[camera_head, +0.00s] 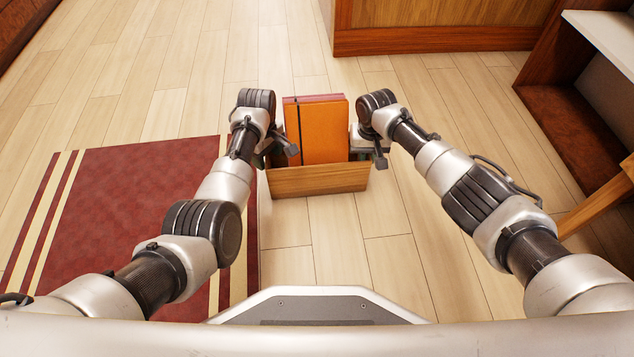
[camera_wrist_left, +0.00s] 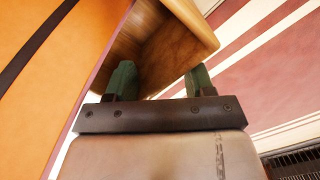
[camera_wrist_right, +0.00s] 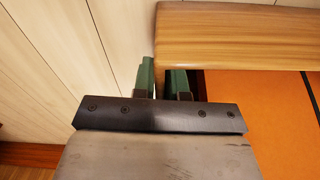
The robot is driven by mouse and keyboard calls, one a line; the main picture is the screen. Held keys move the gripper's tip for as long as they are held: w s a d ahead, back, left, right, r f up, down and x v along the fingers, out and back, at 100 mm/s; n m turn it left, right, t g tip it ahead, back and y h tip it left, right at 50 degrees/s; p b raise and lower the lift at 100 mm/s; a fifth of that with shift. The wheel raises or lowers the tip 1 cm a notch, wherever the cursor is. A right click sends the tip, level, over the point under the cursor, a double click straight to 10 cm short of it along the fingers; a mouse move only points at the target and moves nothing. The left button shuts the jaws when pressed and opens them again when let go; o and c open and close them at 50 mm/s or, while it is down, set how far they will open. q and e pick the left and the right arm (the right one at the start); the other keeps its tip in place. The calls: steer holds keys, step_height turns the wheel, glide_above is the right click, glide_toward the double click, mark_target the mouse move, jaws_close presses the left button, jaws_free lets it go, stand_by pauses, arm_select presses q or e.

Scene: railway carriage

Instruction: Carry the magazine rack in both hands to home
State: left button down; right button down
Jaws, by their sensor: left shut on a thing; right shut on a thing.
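The magazine rack (camera_head: 318,181) is a wooden box between my two arms in the head view, above the pale floor. An orange magazine (camera_head: 322,132) with a dark stripe and a reddish one behind it stand upright in it. My left gripper (camera_head: 276,150) is shut on the rack's left side; in the left wrist view its green fingers (camera_wrist_left: 160,82) lie either side of the wood (camera_wrist_left: 175,50). My right gripper (camera_head: 366,150) is shut on the right side. Its fingers (camera_wrist_right: 163,80) show at the rack's wooden edge (camera_wrist_right: 240,38) in the right wrist view. The arms partly hide both rack ends.
A red rug with cream stripes (camera_head: 130,210) lies on the floor to the left. A wooden cabinet base (camera_head: 430,40) stands ahead. A shelf unit (camera_head: 570,110) and a wooden leg (camera_head: 600,200) are at the right. The floor (camera_head: 160,70) ahead to the left is clear.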

arm_select(q)
steer(key=c, duration=0.7)
jaws_free()
steer(key=shift+w+r, duration=0.4)
steer(key=shift+w, duration=0.05)
arm_select(e)
steer(key=c, duration=1.4)
jaws_free()
steer(key=shift+s+a+f, duration=0.25)
steer(key=shift+s+a, duration=0.05)
steer(key=shift+s, duration=0.05)
steer(key=shift+c, duration=0.2)
arm_select(q)
steer(key=shift+o, duration=1.3)
arm_select(e)
steer(key=shift+o, duration=1.2)
arm_select(q)
steer(key=shift+o, duration=0.2)
steer(key=shift+s+f, duration=0.1)
steer(key=shift+s, duration=0.05)
arm_select(e)
steer(key=shift+o, duration=0.2)
steer(key=shift+w+d+r, duration=0.1)
steer(key=shift+w+d, duration=0.05)
arm_select(q)
step_height(320, 180, up, 12)
arm_select(e)
step_height(320, 180, up, 12)
steer(key=shift+w+d+r, duration=0.1)
